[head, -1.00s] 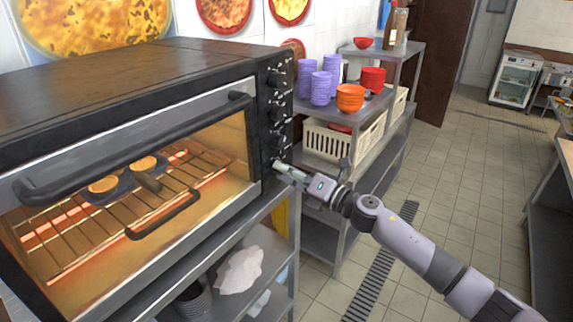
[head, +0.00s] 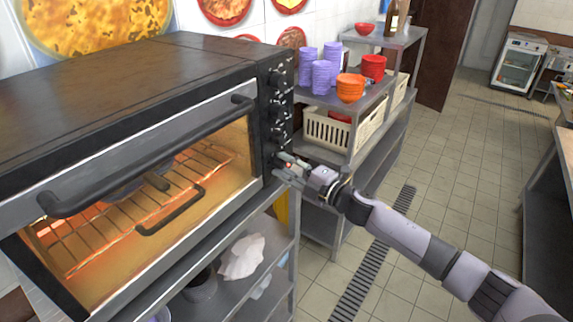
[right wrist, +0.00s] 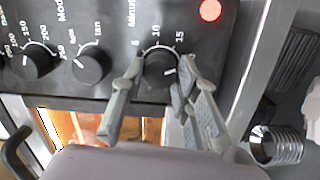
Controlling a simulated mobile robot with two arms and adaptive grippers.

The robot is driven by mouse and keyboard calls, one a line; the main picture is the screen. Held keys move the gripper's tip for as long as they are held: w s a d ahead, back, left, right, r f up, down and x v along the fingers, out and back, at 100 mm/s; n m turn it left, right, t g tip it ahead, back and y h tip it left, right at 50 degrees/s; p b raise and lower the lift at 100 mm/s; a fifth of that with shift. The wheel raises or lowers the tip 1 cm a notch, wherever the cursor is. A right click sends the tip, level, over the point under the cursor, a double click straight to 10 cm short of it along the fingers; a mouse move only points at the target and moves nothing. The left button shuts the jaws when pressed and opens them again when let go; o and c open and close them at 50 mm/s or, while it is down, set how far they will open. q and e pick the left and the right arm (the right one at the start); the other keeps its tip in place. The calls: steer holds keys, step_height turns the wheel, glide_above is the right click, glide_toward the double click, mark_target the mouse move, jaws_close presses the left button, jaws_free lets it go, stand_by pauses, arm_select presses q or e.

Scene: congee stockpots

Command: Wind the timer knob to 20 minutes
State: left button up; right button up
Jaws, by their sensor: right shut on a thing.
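The timer knob (right wrist: 160,68) is a black round knob with a white mark, in the right wrist view. It sits under the printed numbers 5, 10 and 15 on the oven's dark control panel (right wrist: 118,22). Its white mark points to the lower right, away from those numbers. My right gripper (right wrist: 153,82) is shut on the knob, one finger on each side. In the head view my right gripper (head: 281,166) is at the lower end of the panel and hides most of the knob. My left gripper does not show.
The black oven (head: 130,75) fills the left; its interior glows and its door handle (head: 145,160) sticks out. A red lamp (right wrist: 210,10) is near the knob. A steel shelf (head: 335,98) with cups and bowls stands behind. The tiled floor at right is clear.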

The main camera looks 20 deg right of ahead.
steer(key=shift+f+m, duration=0.1)
steer(key=shift+m, duration=0.4)
steer(key=o, duration=1.2)
steer(key=shift+c, duration=0.2)
steer(key=v, duration=1.2)
